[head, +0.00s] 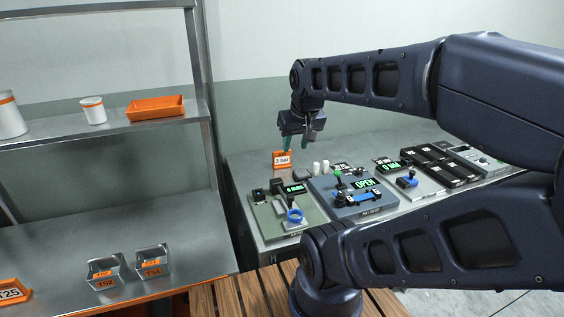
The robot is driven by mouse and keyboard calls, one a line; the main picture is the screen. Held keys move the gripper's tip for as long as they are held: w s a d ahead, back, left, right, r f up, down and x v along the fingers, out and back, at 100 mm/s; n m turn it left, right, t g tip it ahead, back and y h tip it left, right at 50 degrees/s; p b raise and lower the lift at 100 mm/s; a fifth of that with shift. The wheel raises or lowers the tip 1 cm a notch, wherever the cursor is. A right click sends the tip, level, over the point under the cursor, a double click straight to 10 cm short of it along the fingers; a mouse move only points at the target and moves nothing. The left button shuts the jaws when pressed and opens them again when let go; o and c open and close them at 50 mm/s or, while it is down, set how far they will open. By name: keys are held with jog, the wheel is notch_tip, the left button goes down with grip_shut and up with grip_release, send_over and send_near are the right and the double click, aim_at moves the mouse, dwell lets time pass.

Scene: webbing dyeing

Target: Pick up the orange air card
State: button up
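The orange air card (282,153) stands on the grey metal bench near its back left corner. It is a small orange stand with a white label reading "3 bar". My gripper (296,145) points down just above and to the right of the card in the picture. The card's front is in full view. I cannot tell how far the fingers are from it in depth.
At left, a metal shelf holds an orange tray (156,108) and white pots. Two labelled metal bins (152,265) stand below.

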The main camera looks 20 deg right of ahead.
jog(key=n+g+h, duration=0.2)
jog(key=n+g, duration=0.3)
jog(key=n, duration=1.2)
send_over(282, 164)
jog(key=a, duration=0.1)
jog(key=f, duration=1.8)
jog(key=shift+w+f, duration=0.35)
jog(key=shift+f, duration=0.05)
jog(key=shift+w+d+f, duration=0.1)
jog(key=shift+f, duration=0.35)
jog(key=shift+d+f, duration=0.2)
jog(key=shift+f, duration=1.5)
jog(key=shift+d+f, duration=0.2)
jog(key=shift+f, duration=1.55)
jog(key=shift+d+f, duration=0.2)
jog(key=shift+f, duration=1.5)
jog(key=shift+f, duration=0.25)
